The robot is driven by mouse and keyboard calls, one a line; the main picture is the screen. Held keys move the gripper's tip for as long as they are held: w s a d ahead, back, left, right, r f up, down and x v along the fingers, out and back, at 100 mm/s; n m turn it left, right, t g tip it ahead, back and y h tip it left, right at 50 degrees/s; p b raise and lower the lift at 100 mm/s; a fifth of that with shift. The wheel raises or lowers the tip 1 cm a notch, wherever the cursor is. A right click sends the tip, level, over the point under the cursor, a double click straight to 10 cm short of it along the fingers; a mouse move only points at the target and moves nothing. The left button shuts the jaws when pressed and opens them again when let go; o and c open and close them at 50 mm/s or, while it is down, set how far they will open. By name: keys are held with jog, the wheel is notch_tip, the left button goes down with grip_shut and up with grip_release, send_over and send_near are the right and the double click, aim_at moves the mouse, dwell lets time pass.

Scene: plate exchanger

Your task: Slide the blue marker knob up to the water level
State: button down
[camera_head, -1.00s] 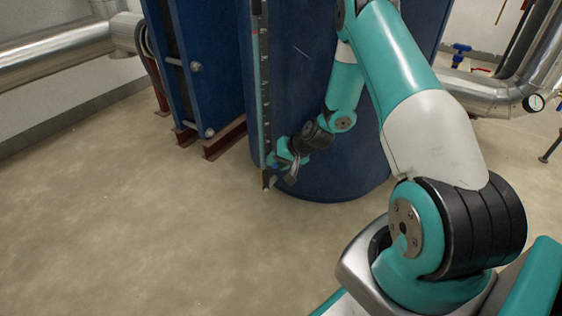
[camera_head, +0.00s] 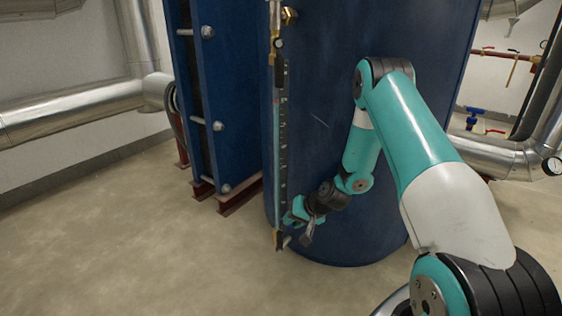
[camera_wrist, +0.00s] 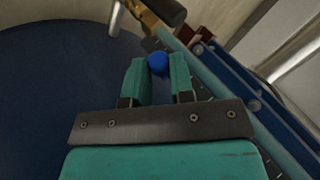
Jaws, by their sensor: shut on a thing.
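The blue marker knob (camera_wrist: 158,63) sits between the fingertips of my gripper (camera_wrist: 158,72) in the wrist view, and the gripper is shut on it. In the head view my gripper (camera_head: 293,217) is at the lower end of the upright level gauge (camera_head: 281,140), close above its bottom fitting; the knob cannot be made out clearly there. The gauge has a pale teal tube beside a dark marked scale (camera_head: 284,160). It also shows slanting in the wrist view (camera_wrist: 225,78). The exact water level is too small to tell.
The gauge stands in front of a large dark blue tank (camera_head: 335,110), with my arm close to the tank's side. A blue plate exchanger (camera_head: 215,110) on brown feet stands to the left. Silver pipes (camera_head: 75,110) run along the wall. The floor (camera_head: 130,240) at the front left is clear.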

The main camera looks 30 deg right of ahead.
aim_at(281, 161)
jog(key=shift+r+p, duration=2.05)
jog(key=shift+r, duration=0.4)
jog(key=shift+r+p, duration=2.6)
jog(key=shift+r, duration=0.5)
jog(key=shift+r+p, duration=2.6)
jog(key=shift+r, duration=0.4)
jog(key=shift+r+p, duration=2.5)
jog(key=shift+r, duration=0.4)
